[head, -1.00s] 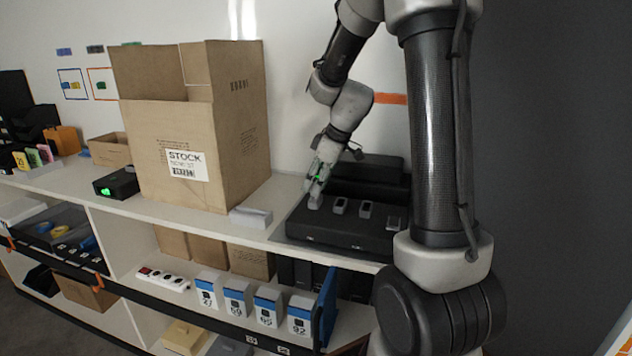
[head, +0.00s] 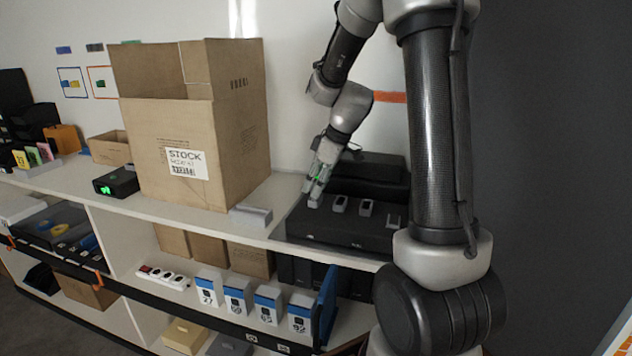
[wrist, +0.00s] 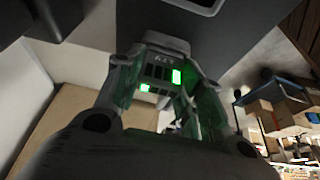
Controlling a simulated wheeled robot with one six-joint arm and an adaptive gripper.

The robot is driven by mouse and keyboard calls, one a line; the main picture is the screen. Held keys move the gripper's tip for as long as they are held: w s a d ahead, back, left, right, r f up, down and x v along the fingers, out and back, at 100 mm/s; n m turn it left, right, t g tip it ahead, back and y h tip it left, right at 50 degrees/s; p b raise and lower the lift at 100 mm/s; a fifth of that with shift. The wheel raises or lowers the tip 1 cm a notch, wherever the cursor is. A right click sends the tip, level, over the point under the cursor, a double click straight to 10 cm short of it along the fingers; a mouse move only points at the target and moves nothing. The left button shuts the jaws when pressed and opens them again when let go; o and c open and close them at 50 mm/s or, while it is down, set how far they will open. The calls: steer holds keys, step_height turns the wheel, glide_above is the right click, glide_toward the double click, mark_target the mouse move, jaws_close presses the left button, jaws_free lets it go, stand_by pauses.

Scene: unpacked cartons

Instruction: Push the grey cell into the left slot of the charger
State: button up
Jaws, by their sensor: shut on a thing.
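My gripper (head: 316,196) points down at the left end of a row of small grey cells on a black open case. It is shut on a grey cell, whose light end shows at the fingertips. In the wrist view the grey cell (wrist: 163,62) sits between the two fingers, with a label, dark bars and green patches. Other grey cells (head: 340,204) stand in the case to the right, apart from the fingers. A small black box with a green light (head: 116,184) stands left of the carton and may be the charger; its slots cannot be made out.
A tall open carton (head: 215,130) stands between the black box and the black case (head: 330,232). A small grey block (head: 250,216) lies at the shelf edge. Blue-and-white boxes (head: 268,304) and a power strip (head: 163,278) are on the shelf below.

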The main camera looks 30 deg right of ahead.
steer(key=shift+f, duration=0.2)
steer(key=o, duration=1.3)
steer(key=shift+o, duration=0.2)
steer(key=v, duration=1.2)
steer(key=s+a+m+t+h, duration=0.1)
steer(key=s+a+m+h, duration=0.2)
steer(key=s+m, duration=0.6)
steer(key=shift+s+r, duration=0.35)
steer(key=shift+s, duration=6.75)
